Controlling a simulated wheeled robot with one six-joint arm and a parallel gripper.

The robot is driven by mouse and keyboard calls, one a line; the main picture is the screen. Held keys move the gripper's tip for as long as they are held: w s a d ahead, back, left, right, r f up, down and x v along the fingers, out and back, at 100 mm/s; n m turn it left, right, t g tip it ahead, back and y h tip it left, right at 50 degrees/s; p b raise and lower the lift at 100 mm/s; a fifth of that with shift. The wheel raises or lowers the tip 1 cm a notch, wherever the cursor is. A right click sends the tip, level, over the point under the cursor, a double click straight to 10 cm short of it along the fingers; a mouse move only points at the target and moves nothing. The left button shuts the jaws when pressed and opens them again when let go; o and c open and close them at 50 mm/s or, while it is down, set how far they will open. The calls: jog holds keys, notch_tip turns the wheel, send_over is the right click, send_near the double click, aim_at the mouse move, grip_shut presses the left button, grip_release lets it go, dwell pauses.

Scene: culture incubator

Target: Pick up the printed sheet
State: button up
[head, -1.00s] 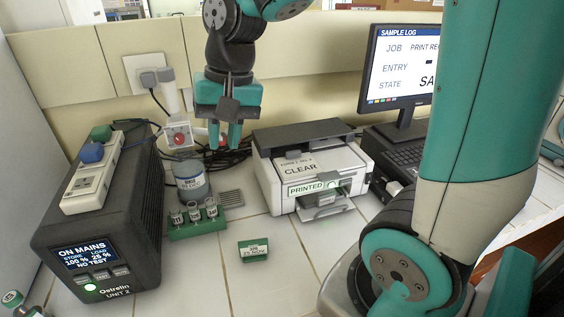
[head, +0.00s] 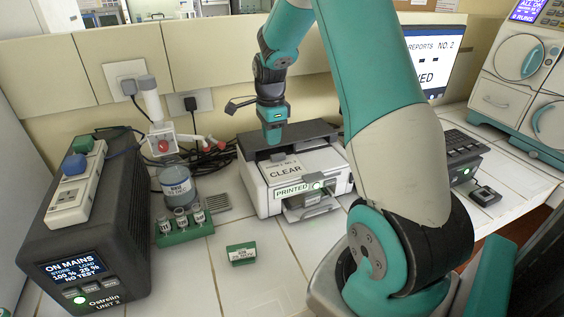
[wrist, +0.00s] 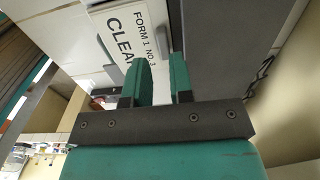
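The printed sheet (head: 286,170), white with "CLEAR" in black, lies on top of the white printer (head: 262,200). In the wrist view the sheet (wrist: 120,30) reads "FORM 1 NO.3 CLEAR", and a small grey tab sits at its edge. My gripper (head: 272,138) points down above the back of the printer, by its dark raised part, just behind the sheet. In the wrist view my gripper (wrist: 163,78) has its two green fingers apart with an empty gap between them. The left finger overlaps the sheet's edge in the picture; I cannot tell whether it touches.
A black power unit (head: 95,235) stands at the left. A bottle (head: 178,186), a green vial rack (head: 185,227) and a small green block (head: 241,254) stand left of the printer. Cables lie behind. A monitor (head: 440,65) stands at the right. Front tiles are mostly clear.

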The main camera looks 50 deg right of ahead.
aim_at(272, 156)
jog(key=shift+f+p, duration=1.15)
jog(key=shift+f, duration=2.25)
grip_shut()
